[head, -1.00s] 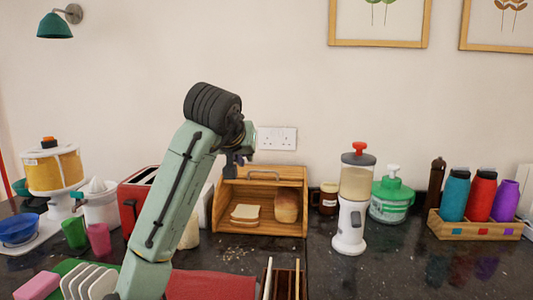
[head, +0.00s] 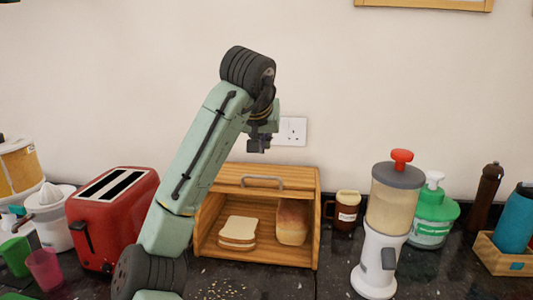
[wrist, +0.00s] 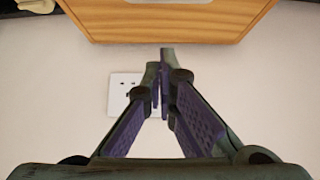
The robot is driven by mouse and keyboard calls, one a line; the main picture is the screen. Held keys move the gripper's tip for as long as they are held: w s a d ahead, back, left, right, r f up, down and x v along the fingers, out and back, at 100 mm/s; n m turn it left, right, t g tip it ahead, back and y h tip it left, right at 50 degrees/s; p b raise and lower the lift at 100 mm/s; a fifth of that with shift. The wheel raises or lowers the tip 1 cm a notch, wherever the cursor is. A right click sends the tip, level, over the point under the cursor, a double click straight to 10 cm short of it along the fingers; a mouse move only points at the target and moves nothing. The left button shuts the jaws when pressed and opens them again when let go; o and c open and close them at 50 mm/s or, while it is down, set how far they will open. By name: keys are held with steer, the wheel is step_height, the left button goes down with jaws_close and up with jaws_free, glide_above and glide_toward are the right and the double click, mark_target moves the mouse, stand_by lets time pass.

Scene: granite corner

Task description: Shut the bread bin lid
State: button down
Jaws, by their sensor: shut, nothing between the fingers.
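The wooden bread bin (head: 313,225) stands on the dark counter against the wall, its front open. Its lid (head: 225,178) is raised at the top, with a grey bar handle (head: 262,182) on it. Sliced bread (head: 238,232) and a loaf (head: 292,222) are inside. My gripper (head: 257,147) is above the bin, apart from the lid. In the wrist view my gripper (wrist: 163,55) has its fingertips together and holds nothing. Wood of the bin (wrist: 170,22) shows at the top of that view, beyond the fingertips.
A red toaster (head: 112,215) stands left of the bin. A brown mug (head: 344,210), a white dispenser with a red knob (head: 385,225) and a green-and-white pump tub (head: 432,215) stand to the right. A wall socket (head: 291,131) is behind my gripper.

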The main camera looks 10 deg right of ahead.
mark_target(264, 190)
steer(key=x, duration=0.9)
steer(key=shift+w+f, duration=0.1)
steer(key=shift+f, duration=0.2)
steer(key=s, duration=0.1)
steer(key=s+a, duration=0.1)
steer(key=s, duration=0.1)
steer(key=shift+s+a, duration=0.1)
steer(key=shift+a, duration=0.1)
steer(key=shift+s+f, duration=0.1)
steer(key=shift+s, duration=0.15)
steer(key=shift+s+f+b, duration=0.1)
steer(key=shift+b, duration=0.2)
